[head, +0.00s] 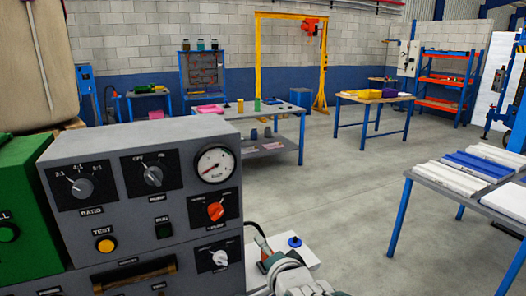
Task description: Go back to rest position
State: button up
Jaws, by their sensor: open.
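A grey control panel (130,180) fills the lower left of the head view. On its face are a round gauge (214,164), an orange-red knob (216,211), a RATIO knob (82,188), another dark knob (153,175), a white-handled knob (220,258), a yellow TEST button (105,245) and a green RUN button (164,230). My gripper (264,251) is low in the view, just right of the panel's right edge. It is open, and no held thing shows. It looks apart from the knobs, though its exact distance from the panel cannot be told.
A green box (22,205) stands left of the panel. A white surface with a blue knob (294,241) lies beside my gripper. A table with white and blue slabs (478,165) stands at right. Grey floor (350,200) is clear between. Workbenches and an orange gantry (258,60) stand behind.

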jog(key=s+d+f+n+g+h, duration=0.1)
jog(key=s+d+n+g+h, duration=0.1)
jog(key=s+d+n+g, duration=0.2)
jog(key=s+d+f+n+g+h, duration=0.1)
jog(key=s+d+n+g, duration=0.3)
jog(key=s+d, duration=0.7)
jog(key=s+n+h, duration=0.1)
jog(key=s, duration=0.3)
jog(key=shift+s+h, duration=0.25)
jog(key=shift+h, duration=0.05)
